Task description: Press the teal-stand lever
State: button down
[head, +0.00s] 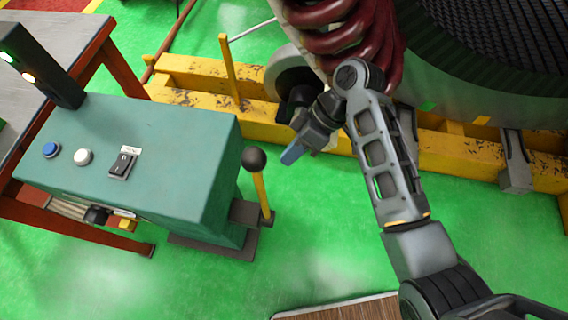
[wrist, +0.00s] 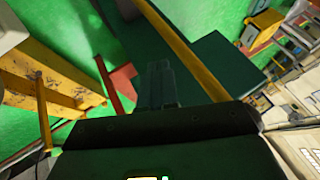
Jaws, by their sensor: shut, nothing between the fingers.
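The teal stand (head: 130,150) is at the left in the head view. Its lever (head: 263,195) rises at the stand's right side, with a yellow rod and a black ball knob (head: 254,159). My gripper (head: 291,154) is shut and empty, to the right of the knob in the picture and apart from it. In the wrist view my shut fingers (wrist: 160,83) point away over a dark teal surface. A yellow bar (wrist: 185,50) crosses just right of them there; I cannot tell whether it is the lever's rod.
The stand's top carries a blue button (head: 51,150), a white button (head: 83,157) and a black switch (head: 123,163). A worn yellow frame (head: 455,150) and dark red coils (head: 335,25) lie behind my arm. Green floor (head: 320,220) is clear right of the lever.

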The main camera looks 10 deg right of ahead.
jog(key=shift+w+d+r+n+g, duration=0.3)
jog(key=shift+w+d+r, duration=0.1)
jog(key=shift+r, duration=0.25)
send_near(263, 198)
jog(key=a+f, duration=0.1)
jog(key=w+a+f+p, duration=0.1)
jog(key=a, duration=0.1)
jog(key=shift+w+f, duration=0.1)
jog(key=shift+w, duration=0.15)
